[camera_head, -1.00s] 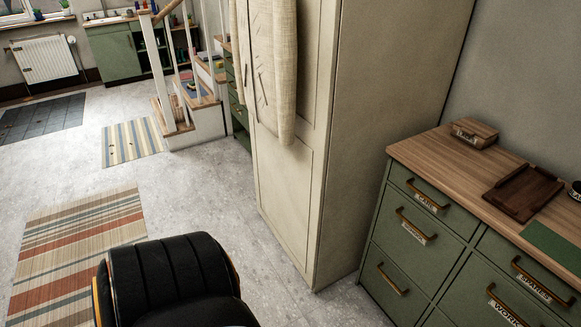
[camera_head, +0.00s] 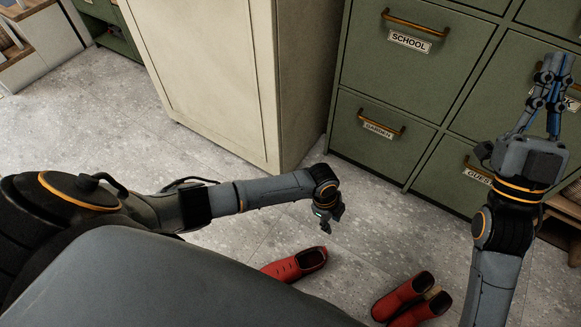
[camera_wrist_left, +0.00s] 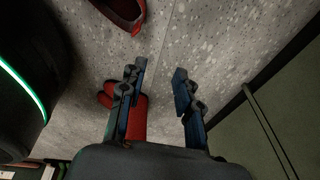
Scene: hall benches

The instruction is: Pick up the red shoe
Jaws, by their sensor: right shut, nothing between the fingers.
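A single red shoe (camera_head: 290,268) lies on the floor below my left gripper (camera_head: 326,222) in the head view, its near end hidden by my body. Two more red shoes (camera_head: 400,298) lie side by side to its right. In the left wrist view, my left gripper (camera_wrist_left: 158,74) is open and empty above the floor. One red shoe (camera_wrist_left: 122,10) shows at the top edge there, and the pair (camera_wrist_left: 137,115) shows partly behind the left finger. My right gripper (camera_head: 555,65) is shut and empty, raised in front of the green drawers.
Green drawers (camera_head: 400,85) with brass handles and labels stand at the back right. A cream cabinet (camera_head: 215,80) stands left of them. Grey speckled floor (camera_head: 90,130) is clear on the left. A wooden item (camera_head: 565,210) is at the right edge.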

